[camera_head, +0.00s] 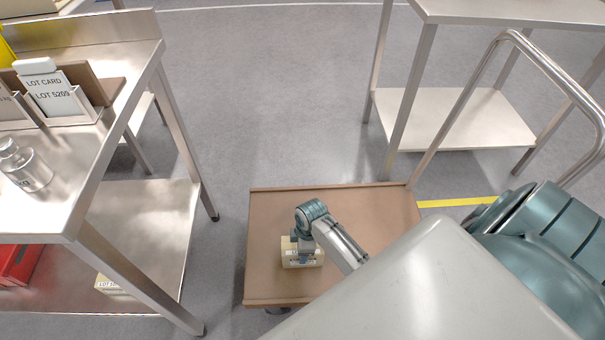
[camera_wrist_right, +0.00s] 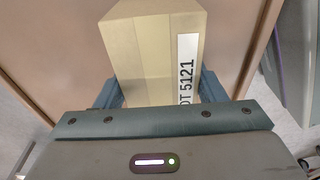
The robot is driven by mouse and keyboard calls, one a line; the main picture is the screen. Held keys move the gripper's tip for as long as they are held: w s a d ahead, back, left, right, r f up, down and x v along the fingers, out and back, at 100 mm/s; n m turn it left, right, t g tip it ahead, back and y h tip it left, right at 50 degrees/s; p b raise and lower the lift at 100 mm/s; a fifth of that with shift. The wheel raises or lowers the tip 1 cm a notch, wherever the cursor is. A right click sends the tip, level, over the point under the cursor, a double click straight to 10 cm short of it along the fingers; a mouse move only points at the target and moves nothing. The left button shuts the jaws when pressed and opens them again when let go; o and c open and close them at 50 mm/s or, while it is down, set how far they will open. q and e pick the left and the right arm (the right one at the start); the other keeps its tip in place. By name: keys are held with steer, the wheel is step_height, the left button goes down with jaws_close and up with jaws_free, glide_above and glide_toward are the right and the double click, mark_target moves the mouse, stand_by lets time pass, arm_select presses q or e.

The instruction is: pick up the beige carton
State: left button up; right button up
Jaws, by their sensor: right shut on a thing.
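The beige carton (camera_head: 302,258) is over the brown cart deck (camera_head: 275,205) in the head view; I cannot tell whether it touches the deck. In the right wrist view the carton (camera_wrist_right: 150,50) sits between the fingers, with a white label reading "OT 5121" on its right side. My right gripper (camera_head: 303,243) reaches down on it from above, and in the wrist view the right gripper (camera_wrist_right: 160,92) is shut on it, one finger on each side. The carton's lower end is hidden there by the gripper body. My left gripper is not in view.
A steel table (camera_head: 90,165) stands at left with a lot card holder (camera_head: 52,92) and a metal canister (camera_head: 25,168). Another beige box (camera_head: 112,287) lies on its lower shelf. A white table (camera_head: 455,118) stands back right. The cart's handle (camera_head: 545,55) rises at right. The floor between is clear.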

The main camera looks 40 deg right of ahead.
steer(key=shift+r, duration=0.15)
steer(key=shift+r, duration=0.6)
step_height(320, 180, up, 2)
steer(key=shift+r+p, duration=0.1)
steer(key=shift+p, duration=0.55)
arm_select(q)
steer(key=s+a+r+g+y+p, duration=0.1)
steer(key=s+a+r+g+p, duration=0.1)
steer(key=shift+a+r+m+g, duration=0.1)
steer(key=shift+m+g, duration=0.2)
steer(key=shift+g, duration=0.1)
arm_select(e)
steer(key=s+a+r, duration=0.1)
steer(key=s+a, duration=0.7)
steer(key=s, duration=0.5)
steer(key=shift+s+a+r, duration=0.2)
steer(key=shift+s+a, duration=0.05)
steer(key=shift+s, duration=0.05)
